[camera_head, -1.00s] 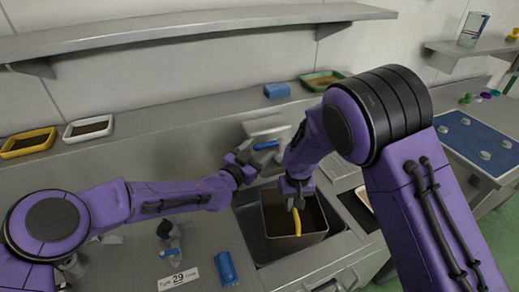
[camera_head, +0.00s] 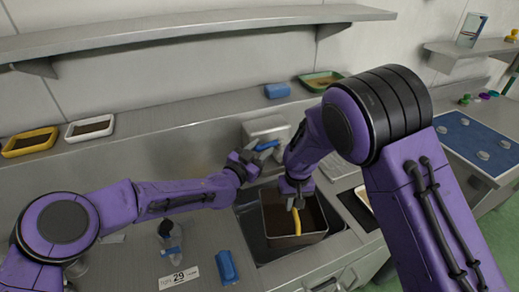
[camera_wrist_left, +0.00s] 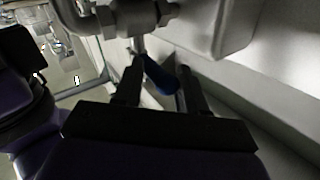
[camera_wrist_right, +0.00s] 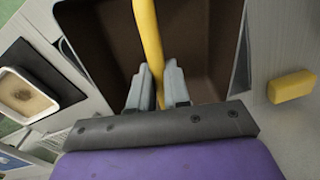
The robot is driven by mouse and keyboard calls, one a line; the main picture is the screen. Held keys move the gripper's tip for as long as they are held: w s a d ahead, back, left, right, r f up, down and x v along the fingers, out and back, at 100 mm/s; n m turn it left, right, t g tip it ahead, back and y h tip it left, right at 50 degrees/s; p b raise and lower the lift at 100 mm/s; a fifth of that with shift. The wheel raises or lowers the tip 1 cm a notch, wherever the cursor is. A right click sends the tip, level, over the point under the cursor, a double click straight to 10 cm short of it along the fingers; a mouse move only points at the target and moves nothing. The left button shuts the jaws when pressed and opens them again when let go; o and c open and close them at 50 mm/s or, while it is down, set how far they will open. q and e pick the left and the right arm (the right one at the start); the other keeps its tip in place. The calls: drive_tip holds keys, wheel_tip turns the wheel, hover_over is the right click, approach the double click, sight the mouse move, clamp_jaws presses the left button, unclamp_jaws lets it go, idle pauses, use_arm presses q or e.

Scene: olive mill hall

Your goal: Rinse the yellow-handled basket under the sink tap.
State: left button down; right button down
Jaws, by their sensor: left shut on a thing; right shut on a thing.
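The basket (camera_head: 298,241) is a dark brown open box with a yellow handle (camera_head: 297,226), inside the sink (camera_head: 250,226). My right gripper (camera_head: 295,200) is shut on the yellow handle; the right wrist view shows the handle (camera_wrist_right: 147,40) between its fingers, with the brown basket interior behind. The tap's blue lever (camera_head: 267,145) is at the sink's back. My left gripper (camera_head: 254,158) is shut on this lever, which shows between its fingers in the left wrist view (camera_wrist_left: 160,76). The spout and any water are not clearly visible.
A spray bottle (camera_head: 170,240) and a blue object (camera_head: 227,267) stand left of the sink. A yellow tray (camera_head: 30,142), a white tray (camera_head: 90,128), a blue block (camera_head: 277,90) and a green tray (camera_head: 320,81) line the back ledge. A shelf (camera_head: 200,32) hangs above.

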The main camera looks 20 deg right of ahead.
use_arm(q)
drive_tip(key=n+t+y, duration=0.1)
drive_tip(key=s+n+t+y, duration=0.1)
drive_tip(key=t, duration=0.1)
drive_tip(key=shift+d+r+n+y, duration=0.2)
drive_tip(key=shift+r+n+y, duration=0.1)
drive_tip(key=shift+r+y, duration=0.1)
drive_tip(key=shift+s+n+t+y, duration=0.2)
drive_tip(key=shift+n+t+y, duration=0.3)
drive_tip(key=shift+y, duration=0.1)
drive_tip(key=c, duration=0.6)
unclamp_jaws()
drive_tip(key=shift+w, duration=0.1)
drive_tip(key=shift+c, duration=0.2)
drive_tip(key=v, duration=1.2)
drive_tip(key=shift+f, duration=0.25)
drive_tip(key=shift+w+a, duration=0.1)
drive_tip(key=shift+w, duration=0.05)
